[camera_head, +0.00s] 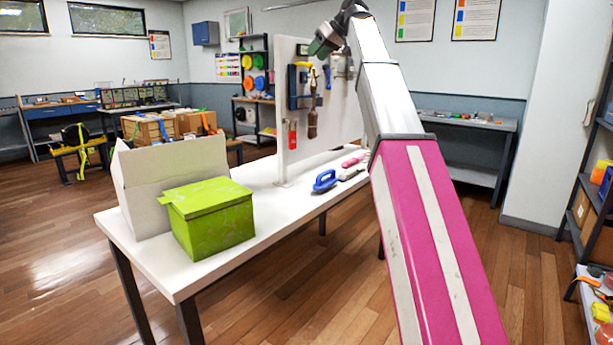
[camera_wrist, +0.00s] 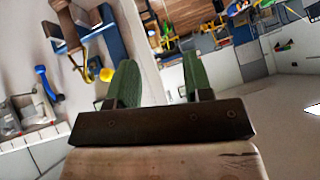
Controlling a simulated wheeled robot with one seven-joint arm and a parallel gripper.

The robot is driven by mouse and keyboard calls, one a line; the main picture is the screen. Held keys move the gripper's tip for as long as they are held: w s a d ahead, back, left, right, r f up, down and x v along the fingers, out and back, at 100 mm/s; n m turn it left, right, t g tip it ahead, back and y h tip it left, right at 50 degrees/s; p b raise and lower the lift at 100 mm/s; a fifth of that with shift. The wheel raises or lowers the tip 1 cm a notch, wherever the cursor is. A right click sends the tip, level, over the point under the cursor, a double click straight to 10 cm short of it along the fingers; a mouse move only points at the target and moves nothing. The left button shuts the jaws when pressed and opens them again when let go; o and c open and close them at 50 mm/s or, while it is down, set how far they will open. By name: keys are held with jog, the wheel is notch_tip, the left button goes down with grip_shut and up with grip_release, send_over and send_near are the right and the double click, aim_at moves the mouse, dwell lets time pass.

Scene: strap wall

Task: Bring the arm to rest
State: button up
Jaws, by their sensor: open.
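My gripper (camera_head: 320,46) is at the end of my raised arm, near the top of the white upright panel (camera_head: 281,100) in the head view. In the wrist view my gripper (camera_wrist: 160,80) shows two green fingers spread apart with nothing between them. The pink and white length of my arm crosses the right half of the head view. The panel carries a blue holder, a yellow hook and a dark-handled tool (camera_head: 312,118). I cannot tell how far the fingers are from the panel.
A white table (camera_head: 262,250) holds a green lidded box (camera_head: 212,218), a pale board behind it, and a blue-handled tool (camera_head: 324,181). A shelf (camera_head: 590,190) stands at the right edge. A workbench (camera_head: 470,125) is at the back wall. The wooden floor in front is clear.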

jog(key=s+d+f+m+h, duration=0.1)
jog(key=s+d+f+m, duration=0.1)
jog(key=f, duration=1.4)
jog(key=s+d+f+m+g+h, duration=0.1)
jog(key=d+f+m+h, duration=0.15)
jog(key=f, duration=1.25)
jog(key=s+d+f+m, duration=0.2)
jog(key=d+f, duration=0.1)
jog(key=f, duration=1.3)
jog(key=s+d+f+m+g+h, duration=0.1)
jog(key=s+d+f+h, duration=0.1)
jog(key=s+f, duration=1)
jog(key=s+d+f+m+g+h, duration=0.2)
jog(key=s+d+f, duration=0.3)
jog(key=s+f, duration=0.8)
notch_tip(320, 180, down, 6)
jog(key=shift+s+d+f, duration=0.2)
jog(key=shift+d, duration=0.1)
